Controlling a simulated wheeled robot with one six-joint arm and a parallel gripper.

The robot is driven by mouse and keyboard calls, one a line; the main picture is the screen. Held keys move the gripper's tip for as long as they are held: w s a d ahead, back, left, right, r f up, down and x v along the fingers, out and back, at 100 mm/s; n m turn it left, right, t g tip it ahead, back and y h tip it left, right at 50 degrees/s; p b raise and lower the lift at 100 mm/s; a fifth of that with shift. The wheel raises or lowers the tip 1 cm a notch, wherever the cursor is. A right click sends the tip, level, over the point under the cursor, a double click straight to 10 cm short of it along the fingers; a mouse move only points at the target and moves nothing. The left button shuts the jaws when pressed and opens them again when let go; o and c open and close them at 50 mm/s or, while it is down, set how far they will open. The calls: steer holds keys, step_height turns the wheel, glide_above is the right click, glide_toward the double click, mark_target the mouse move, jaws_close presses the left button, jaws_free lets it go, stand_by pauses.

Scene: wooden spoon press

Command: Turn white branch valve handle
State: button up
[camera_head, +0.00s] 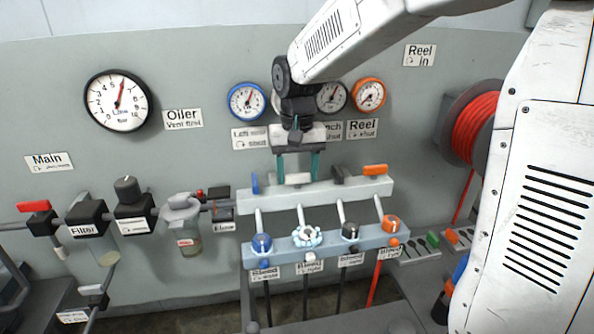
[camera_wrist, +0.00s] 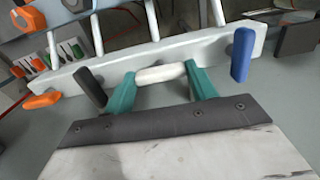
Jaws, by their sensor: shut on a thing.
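The white branch valve handle (camera_head: 298,179) is on the top of the pale manifold bar (camera_head: 330,196), second from the left in the head view. It also shows in the wrist view (camera_wrist: 160,73), lying crosswise between my fingers. My gripper (camera_head: 298,170) has teal fingers and is shut on the white handle, one finger at each end. The gripper also shows in the wrist view (camera_wrist: 163,85). The white round knob (camera_head: 307,236) sits on the lower bar below this branch. The gauge above the white branch is hidden by my arm.
A dark handle (camera_head: 341,174) and an orange handle (camera_head: 375,169) are to the right. A red hose reel (camera_head: 474,128) is at the far right. A red main handle (camera_head: 34,206) is far left.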

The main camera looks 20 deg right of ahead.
mark_target(297, 174)
steer(key=o, duration=1)
steer(key=shift+r, duration=0.1)
step_height(297, 174, up, 8)
steer(key=shift+f, duration=0.15)
